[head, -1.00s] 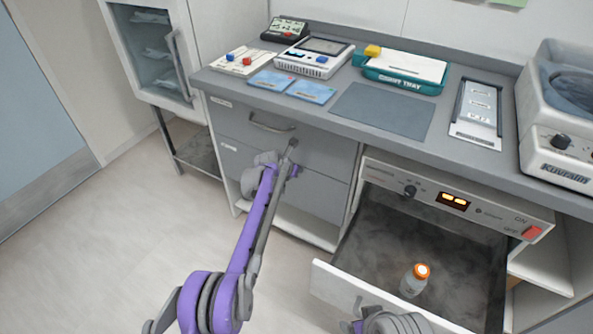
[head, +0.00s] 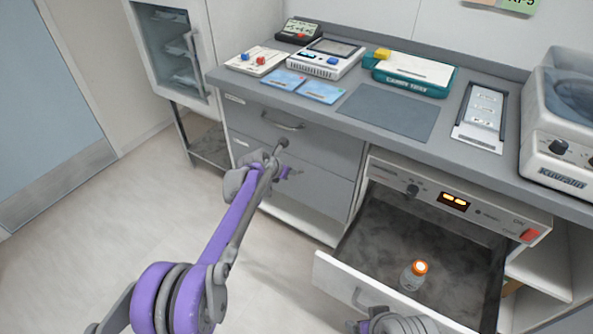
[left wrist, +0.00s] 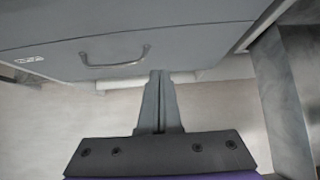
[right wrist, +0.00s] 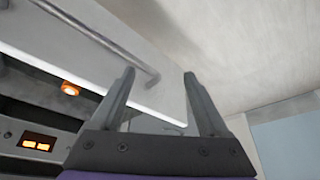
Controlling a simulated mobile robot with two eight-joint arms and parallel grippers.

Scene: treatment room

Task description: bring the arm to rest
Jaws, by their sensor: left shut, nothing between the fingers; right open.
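My left arm reaches in from the left in the head view. Its purple and grey gripper (head: 291,172) is in front of the grey drawer unit, partly hidden by its own wrist. In the left wrist view its two fingers (left wrist: 158,75) are together with nothing between them, pointing toward the drawer fronts. My right arm shows only as a grey and purple piece at the bottom edge of the head view. In the right wrist view the right gripper (right wrist: 159,73) is open and empty, its fingers apart before the pulled-out drawer's front and bar handle (right wrist: 105,40).
The counter carries a grey mat (head: 388,111), a teal tray (head: 410,75), blue packets (head: 320,92), devices and a white machine (head: 555,150). A glass-door cabinet (head: 175,50) stands left. The left floor is clear.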

